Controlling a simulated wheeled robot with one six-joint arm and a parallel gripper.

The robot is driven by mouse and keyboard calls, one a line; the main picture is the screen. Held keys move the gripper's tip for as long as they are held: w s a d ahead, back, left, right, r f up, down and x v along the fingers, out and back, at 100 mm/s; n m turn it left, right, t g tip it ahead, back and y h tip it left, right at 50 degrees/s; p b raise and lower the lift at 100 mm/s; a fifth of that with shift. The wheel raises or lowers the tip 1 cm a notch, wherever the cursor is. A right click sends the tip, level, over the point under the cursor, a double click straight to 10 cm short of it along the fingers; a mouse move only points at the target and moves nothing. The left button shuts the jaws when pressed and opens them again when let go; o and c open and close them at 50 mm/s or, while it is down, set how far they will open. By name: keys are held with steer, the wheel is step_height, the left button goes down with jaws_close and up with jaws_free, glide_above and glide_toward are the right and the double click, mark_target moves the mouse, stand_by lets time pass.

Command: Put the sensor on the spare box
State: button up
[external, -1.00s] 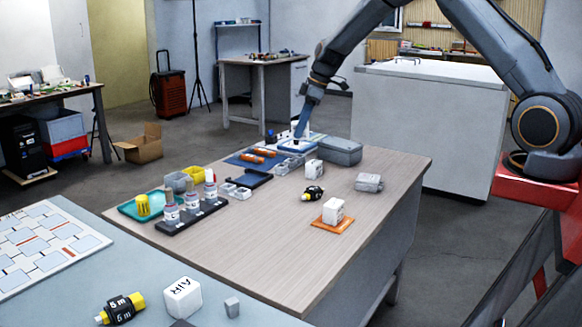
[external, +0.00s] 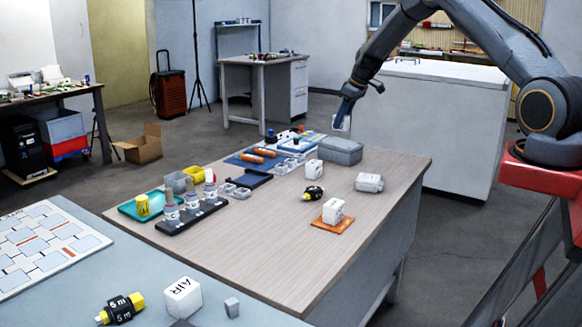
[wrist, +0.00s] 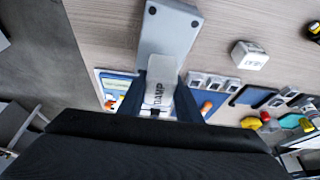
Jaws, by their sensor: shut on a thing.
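My gripper (external: 346,108) is shut on a small white sensor (external: 341,124) and holds it in the air. In the wrist view the sensor (wrist: 159,80) sits between the dark fingers (wrist: 159,98), with dark lettering that seems to read DAMP. The grey lidded box (external: 340,151), which I take for the spare box, stands at the far right of the wooden table. The sensor is above this box in the external view, apart from it. In the wrist view the box (wrist: 174,18) lies just beyond the sensor, which overlaps its near end.
A white block (external: 314,169), a black and yellow part (external: 313,193), a grey block (external: 369,182) and a white block on an orange mat (external: 348,222) stand on the table. A blue and white tray (external: 299,144) is left of the box.

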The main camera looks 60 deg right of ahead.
steer(key=shift+f+p, duration=0.6)
steer(key=shift+f, duration=1.8)
steer(key=shift+f, duration=0.2)
steer(key=o, duration=1.1)
steer(key=shift+r, duration=0.1)
